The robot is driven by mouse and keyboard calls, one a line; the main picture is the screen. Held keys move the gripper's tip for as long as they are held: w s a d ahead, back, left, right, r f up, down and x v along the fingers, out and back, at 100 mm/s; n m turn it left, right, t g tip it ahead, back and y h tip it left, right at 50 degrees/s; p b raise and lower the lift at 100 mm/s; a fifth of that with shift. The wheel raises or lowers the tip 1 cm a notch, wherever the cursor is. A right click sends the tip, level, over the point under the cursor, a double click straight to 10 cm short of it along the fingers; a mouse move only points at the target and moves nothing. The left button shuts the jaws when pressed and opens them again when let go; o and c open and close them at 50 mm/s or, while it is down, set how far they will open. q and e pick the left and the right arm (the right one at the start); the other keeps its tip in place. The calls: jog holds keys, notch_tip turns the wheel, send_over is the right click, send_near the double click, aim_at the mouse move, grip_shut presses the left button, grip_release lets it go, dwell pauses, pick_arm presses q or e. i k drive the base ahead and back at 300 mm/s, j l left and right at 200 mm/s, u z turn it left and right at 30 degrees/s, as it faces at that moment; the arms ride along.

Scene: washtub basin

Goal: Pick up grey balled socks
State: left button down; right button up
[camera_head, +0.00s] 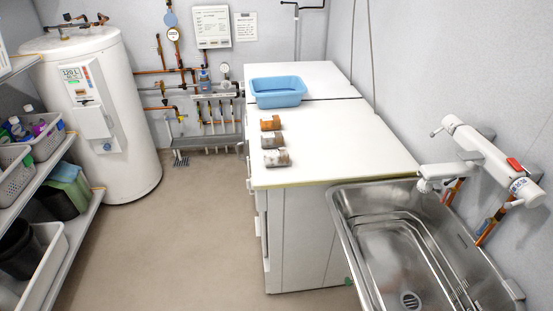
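Three small rolled bundles lie in a row along the left edge of the white countertop (345,140). The nearest bundle (276,158) looks mostly grey with a brownish end and fits the grey balled socks best. The middle bundle (272,140) is mottled grey and brown. The farthest bundle (270,123) is orange-brown. They are small here, so I cannot be sure of the fabric. All three rest on the counter, apart from each other. Neither of my grippers shows in the head view.
A blue basin (278,99) stands behind the bundles. A steel sink (345,212) with a wall tap (490,160) is at the right. A white water heater (130,150) and shelves with baskets (14,180) are at the left. The floor (180,230) between is clear.

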aim_at(275, 139)
jog(key=i+j+u, duration=0.35)
jog(key=i, duration=0.2)
jog(key=i+j+u, duration=0.35)
jog(key=i, duration=0.25)
jog(key=i+u, duration=0.3)
jog(key=i, duration=0.35)
jog(key=i+j+z, duration=0.1)
jog(key=i+z, duration=0.25)
jog(key=i, duration=0.15)
jog(key=i+j+z, duration=0.2)
jog(key=i+z, duration=0.2)
jog(key=i, duration=0.1)
